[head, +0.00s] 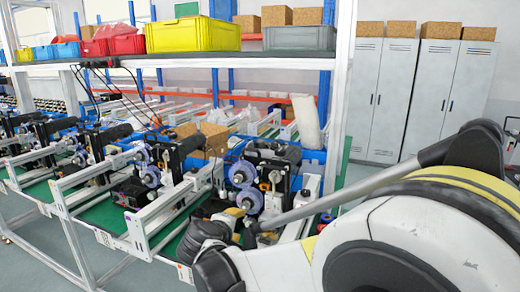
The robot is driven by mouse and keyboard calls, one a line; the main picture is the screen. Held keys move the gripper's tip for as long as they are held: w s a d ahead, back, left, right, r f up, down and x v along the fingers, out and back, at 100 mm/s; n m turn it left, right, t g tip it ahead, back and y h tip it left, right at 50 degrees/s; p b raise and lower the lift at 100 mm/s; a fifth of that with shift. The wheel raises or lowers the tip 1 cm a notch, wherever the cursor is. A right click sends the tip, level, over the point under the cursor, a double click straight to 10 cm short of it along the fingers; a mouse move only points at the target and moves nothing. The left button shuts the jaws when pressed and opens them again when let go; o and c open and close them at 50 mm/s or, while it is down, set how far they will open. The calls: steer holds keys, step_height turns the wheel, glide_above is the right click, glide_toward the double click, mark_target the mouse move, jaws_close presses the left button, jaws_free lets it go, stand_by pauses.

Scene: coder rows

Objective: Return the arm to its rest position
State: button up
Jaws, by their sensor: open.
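My arm fills the lower right of the head view, with a large white and yellow rounded link close to the camera and a grey rod reaching left. My gripper (208,240) is the black end of the arm, low in the middle, in front of the nearest coder unit. It is open, and I see nothing held in it. Its fingertips are hard to make out against the dark machine parts. I cannot tell whether it touches anything there.
The coder unit (265,178) with its purple-rimmed reels stands close behind the gripper. A row of similar units on white frames runs left. A shelf above holds a yellow crate (192,34) and a grey crate (300,38). Grey lockers (432,100) stand at the back right.

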steer(key=s+d+r+m+g+y, duration=0.15)
steer(key=s+d+m, duration=0.35)
steer(key=s+d, duration=0.6)
steer(key=s+d+r+m+g, duration=0.2)
steer(key=s+d+m+g, duration=0.15)
steer(key=s+d, duration=0.65)
steer(key=s+d+f+m+y, duration=0.1)
steer(key=s+d+f+m, duration=0.15)
steer(key=s, duration=0.25)
steer(key=s+d+f+m, duration=0.1)
steer(key=s+d+m, duration=0.2)
steer(key=s, duration=0.2)
step_height(320, 180, down, 10)
steer(key=b, duration=1)
steer(key=shift+w+a+r, duration=0.15)
steer(key=shift+w+a, duration=0.1)
steer(key=shift+a, duration=0.05)
